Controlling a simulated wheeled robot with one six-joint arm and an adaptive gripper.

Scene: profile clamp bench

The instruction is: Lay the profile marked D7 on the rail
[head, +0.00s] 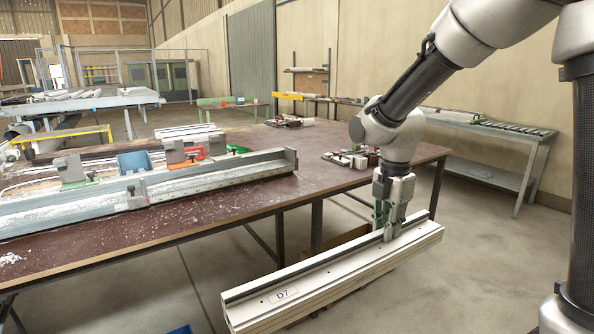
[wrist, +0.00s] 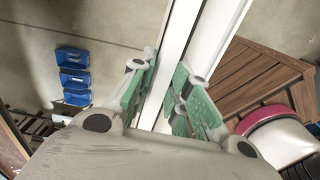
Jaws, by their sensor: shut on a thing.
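The profile marked D7 (head: 330,278) is a long white bar with a dark strip along its top and a D7 label near its left end. My gripper (head: 391,228) is shut on it, nearer its right end, and holds it in the air in front of the bench. In the wrist view the green finger pads (wrist: 165,100) sit on both sides of the white profile (wrist: 186,50). The rail (head: 225,184) is a long grey metal rail with an upright end plate at its right end. It lies on the bench, left of and beyond my gripper, with no profile visible on it.
The brown bench (head: 270,203) has white shavings on it. In the wrist view, blue bins (wrist: 73,75) and a wooden slatted surface (wrist: 255,80) lie below.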

